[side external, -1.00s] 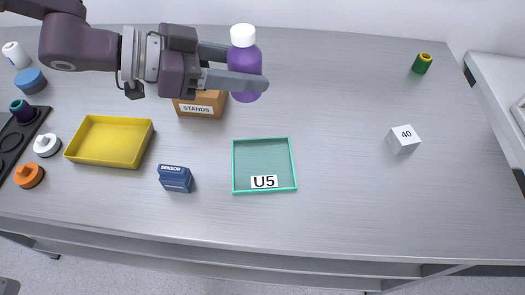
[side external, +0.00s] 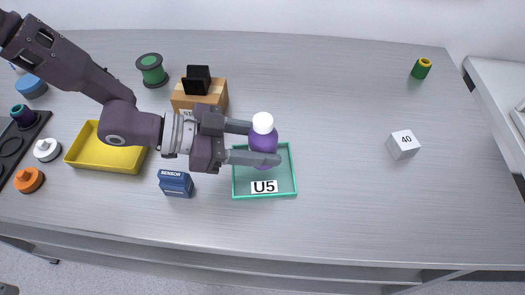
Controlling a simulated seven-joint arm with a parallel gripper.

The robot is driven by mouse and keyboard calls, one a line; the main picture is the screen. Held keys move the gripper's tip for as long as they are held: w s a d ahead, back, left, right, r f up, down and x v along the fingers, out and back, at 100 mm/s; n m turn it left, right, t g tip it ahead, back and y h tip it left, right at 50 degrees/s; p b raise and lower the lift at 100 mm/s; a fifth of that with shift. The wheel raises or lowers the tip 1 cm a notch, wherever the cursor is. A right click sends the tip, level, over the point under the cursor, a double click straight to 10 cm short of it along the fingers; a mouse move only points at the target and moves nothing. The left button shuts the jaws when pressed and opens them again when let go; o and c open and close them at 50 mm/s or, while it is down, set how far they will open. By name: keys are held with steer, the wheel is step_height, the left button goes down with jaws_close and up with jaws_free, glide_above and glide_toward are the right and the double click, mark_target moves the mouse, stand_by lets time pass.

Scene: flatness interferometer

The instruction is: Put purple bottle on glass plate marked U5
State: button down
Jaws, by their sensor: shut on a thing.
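The purple bottle (side external: 263,143) has a white cap and stands upright between the fingers of my gripper (side external: 263,146), which is shut on it. The bottle appears over the green-edged glass plate (side external: 281,180), whose label reads U5. Whether the bottle's base touches the plate cannot be told, as the near finger hides part of its lower side. The gripper reaches in from the left and covers the plate's left and back edges in part.
A blue SENSOR box (side external: 176,183) stands left of the plate, below my wrist. A yellow tray (side external: 88,157), a wooden STANDS box (side external: 216,92) and a green spool (side external: 152,70) are further left. A white cube marked 40 (side external: 403,145) is right. The table between is clear.

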steer(key=shift+f, duration=1.25)
steer(key=shift+f, duration=0.1)
steer(key=c, duration=0.7)
jaws_free()
steer(key=v, duration=1.2)
